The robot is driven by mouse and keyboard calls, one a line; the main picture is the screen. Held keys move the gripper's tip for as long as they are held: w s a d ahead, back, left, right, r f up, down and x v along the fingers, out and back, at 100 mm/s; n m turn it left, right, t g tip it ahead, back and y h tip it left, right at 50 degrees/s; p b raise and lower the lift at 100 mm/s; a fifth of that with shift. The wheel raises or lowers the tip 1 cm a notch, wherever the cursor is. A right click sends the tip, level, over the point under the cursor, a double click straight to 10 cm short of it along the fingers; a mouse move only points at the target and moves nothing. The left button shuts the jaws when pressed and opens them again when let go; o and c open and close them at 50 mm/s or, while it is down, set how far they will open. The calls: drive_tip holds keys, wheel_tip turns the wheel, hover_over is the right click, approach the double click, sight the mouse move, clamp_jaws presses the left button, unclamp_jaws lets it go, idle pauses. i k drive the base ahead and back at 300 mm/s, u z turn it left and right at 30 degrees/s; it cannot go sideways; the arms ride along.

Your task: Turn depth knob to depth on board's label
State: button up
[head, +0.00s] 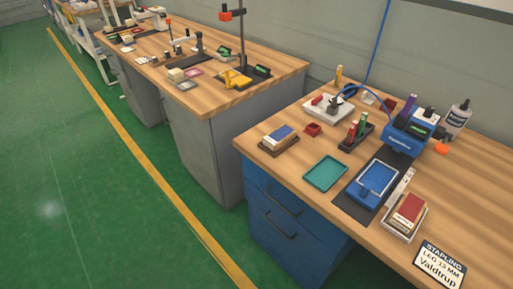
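The label board (439,268) lies at the front right of the near bench and reads "STAPLING LEG 13 MM Valdtrup". A blue stapling machine (403,137) with a small green display (418,128) stands toward the back of the same bench. An orange knob-like part (441,149) sticks out at its right side; I cannot tell whether this is the depth knob, and no depth marks are readable. My gripper is not in view.
Another bench (283,68) stands farther back. The green floor (80,190) is clear.

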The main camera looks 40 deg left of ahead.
sight(429, 111)
drive_tip(key=u, duration=2.9)
drive_tip(key=k, duration=0.85)
drive_tip(key=z, duration=1)
drive_tip(key=i, duration=1)
drive_tip(key=z, duration=0.05)
